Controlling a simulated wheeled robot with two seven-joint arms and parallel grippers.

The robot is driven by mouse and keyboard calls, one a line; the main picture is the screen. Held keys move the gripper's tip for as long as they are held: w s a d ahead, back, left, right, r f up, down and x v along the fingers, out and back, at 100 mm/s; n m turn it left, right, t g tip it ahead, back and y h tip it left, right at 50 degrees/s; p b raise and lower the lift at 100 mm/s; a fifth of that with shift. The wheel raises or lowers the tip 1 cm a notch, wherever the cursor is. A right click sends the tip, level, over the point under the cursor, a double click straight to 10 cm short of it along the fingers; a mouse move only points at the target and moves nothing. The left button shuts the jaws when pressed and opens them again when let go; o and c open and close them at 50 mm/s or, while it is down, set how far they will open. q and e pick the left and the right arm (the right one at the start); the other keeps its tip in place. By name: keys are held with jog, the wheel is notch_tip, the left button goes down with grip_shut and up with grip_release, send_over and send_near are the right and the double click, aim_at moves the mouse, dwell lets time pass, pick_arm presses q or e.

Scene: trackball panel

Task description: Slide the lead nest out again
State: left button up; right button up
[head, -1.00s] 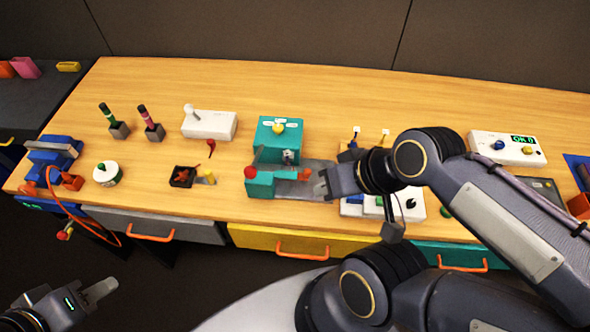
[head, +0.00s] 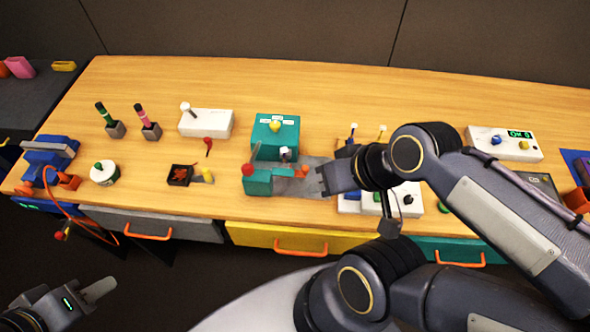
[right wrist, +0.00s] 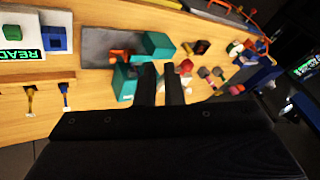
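The teal fixture (head: 273,135) stands mid-table, with a red-ball lever (head: 247,170) at its front left. A grey plate (head: 305,186) lies at its right, with a small orange part (head: 301,171) over it. I take the lead nest to be this orange part and its carrier, but cannot tell its exact shape. My right gripper (head: 321,180) is just right of the orange part, empty, with a narrow gap between its fingers in the right wrist view (right wrist: 160,82). The orange part also shows there (right wrist: 121,54), beside the fingers. My left gripper (head: 100,290) hangs off the table at lower left.
My right forearm covers part of a white button panel (head: 372,203) right of the fixture. A white box with a green display (head: 505,143) stands at the right. A small black tray (head: 180,175) lies to the left. The table behind the fixture is clear.

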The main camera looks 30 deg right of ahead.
jog(key=shift+o, duration=1.2)
jog(key=shift+w+d+f+m, duration=0.15)
jog(key=shift+w+d+m, duration=0.05)
jog(key=shift+w+m, duration=0.1)
jog(key=o, duration=0.4)
jog(key=w+d+f+m+g+b, duration=0.1)
jog(key=w+m, duration=0.2)
jog(key=w+d+f+m+g+b, duration=0.1)
jog(key=w+d+f+m+b, duration=0.1)
jog(key=w+m, duration=0.1)
jog(key=w+d+f+m+b, duration=0.1)
jog(key=w+d+f+m, duration=0.1)
jog(key=w+m, duration=0.1)
jog(key=shift+w+d+m+g, duration=0.15)
jog(key=shift+m+g, duration=0.25)
jog(key=shift+m, duration=0.1)
jog(key=shift+o, duration=0.2)
jog(key=m+g+b, duration=0.2)
jog(key=m+b, duration=0.1)
jog(key=m, duration=0.4)
send_near(306, 168)
jog(key=shift+m+y, duration=0.3)
jog(key=shift+m, duration=0.2)
jog(key=x, duration=0.8)
jog(key=shift+d+f, duration=0.2)
jog(key=shift+c, duration=0.4)
grip_shut()
